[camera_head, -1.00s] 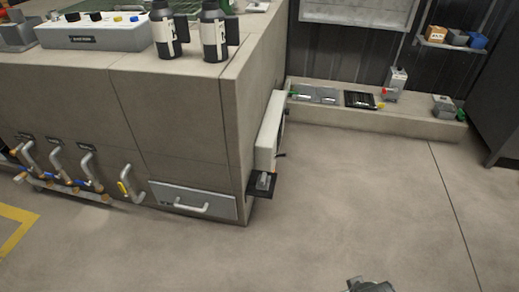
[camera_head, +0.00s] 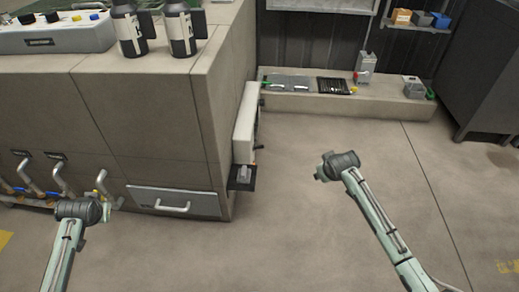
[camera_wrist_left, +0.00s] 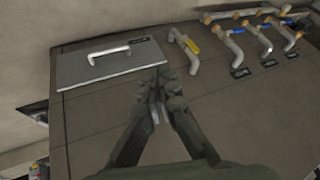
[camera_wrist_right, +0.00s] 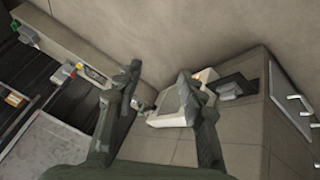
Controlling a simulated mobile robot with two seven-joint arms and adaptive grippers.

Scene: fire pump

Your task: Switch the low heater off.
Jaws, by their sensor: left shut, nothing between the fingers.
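A long cream box (camera_head: 245,125), which looks like the low heater, is mounted on the right side of the grey cabinet. It also shows in the right wrist view (camera_wrist_right: 172,108), between and beyond the fingers, with a small orange spot near its end (camera_wrist_right: 196,77). Its switch is too small to make out. My right gripper (camera_wrist_right: 160,75) is open and empty; in the head view its arm ends over the floor, right of the box and apart from it. My left gripper (camera_wrist_left: 159,85) is shut and empty, before the cabinet front near the drawer.
The cabinet front has a drawer (camera_head: 175,203) with a handle, and valve pipes (camera_wrist_left: 235,45). A dark shelf (camera_head: 242,178) juts out below the box. Two bottles (camera_head: 181,30) stand on top. A low ledge (camera_head: 390,107) runs along the back. The floor at right is clear.

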